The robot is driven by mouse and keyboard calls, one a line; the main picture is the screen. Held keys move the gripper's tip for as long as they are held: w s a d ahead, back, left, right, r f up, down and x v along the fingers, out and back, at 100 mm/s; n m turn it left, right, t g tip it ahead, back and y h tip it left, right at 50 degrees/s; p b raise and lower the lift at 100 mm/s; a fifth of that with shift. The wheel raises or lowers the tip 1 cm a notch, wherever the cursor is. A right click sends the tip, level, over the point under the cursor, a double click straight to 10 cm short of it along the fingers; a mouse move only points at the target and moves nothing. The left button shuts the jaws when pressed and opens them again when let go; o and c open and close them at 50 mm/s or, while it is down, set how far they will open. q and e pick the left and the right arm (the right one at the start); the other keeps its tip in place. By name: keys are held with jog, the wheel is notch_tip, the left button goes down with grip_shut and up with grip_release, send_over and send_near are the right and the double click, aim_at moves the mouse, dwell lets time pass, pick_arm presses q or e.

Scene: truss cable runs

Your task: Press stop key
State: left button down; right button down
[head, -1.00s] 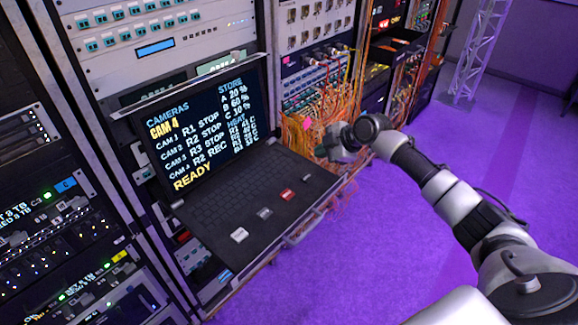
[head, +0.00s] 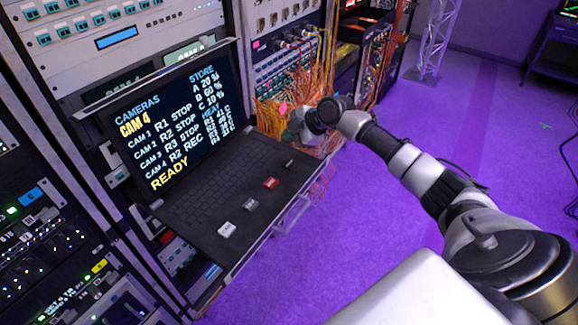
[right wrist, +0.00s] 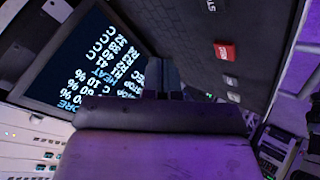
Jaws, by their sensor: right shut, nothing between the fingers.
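A fold-out console (head: 187,213) with a lit screen (head: 172,118) and a dark keyboard stands out from the rack. Along its front edge are a white key (head: 227,230), a grey key (head: 250,205), a red key (head: 271,183) and a dark key (head: 290,164). I cannot read their labels in the head view. The red key also shows in the right wrist view (right wrist: 224,51), on the console's deck. My right gripper (head: 297,124) is shut and empty, near the console's far right corner. It is apart from the red key. My left gripper is out of view.
Orange cables (head: 268,116) hang from the rack beside my right gripper. A clear handle-like rail (head: 292,215) runs along the console's front. Purple floor (head: 350,250) lies open to the right. The screen reads CAM 4 and READY.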

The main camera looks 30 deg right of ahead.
jog(key=b, duration=0.3)
send_over(290, 165)
notch_tip(290, 165, down, 6)
jog(key=shift+w+r, duration=0.1)
jog(key=shift+r, duration=0.1)
jog(key=shift+f+b, duration=0.4)
jog(key=shift+b, duration=0.05)
dwell(1.2)
jog(key=shift+f+b, duration=0.4)
jog(key=shift+b, duration=0.05)
jog(key=shift+f+b, duration=0.45)
jog(key=shift+f, duration=0.05)
dwell(0.5)
jog(key=shift+r, duration=0.15)
jog(key=shift+r+p, duration=0.5)
jog(key=shift+r, duration=0.25)
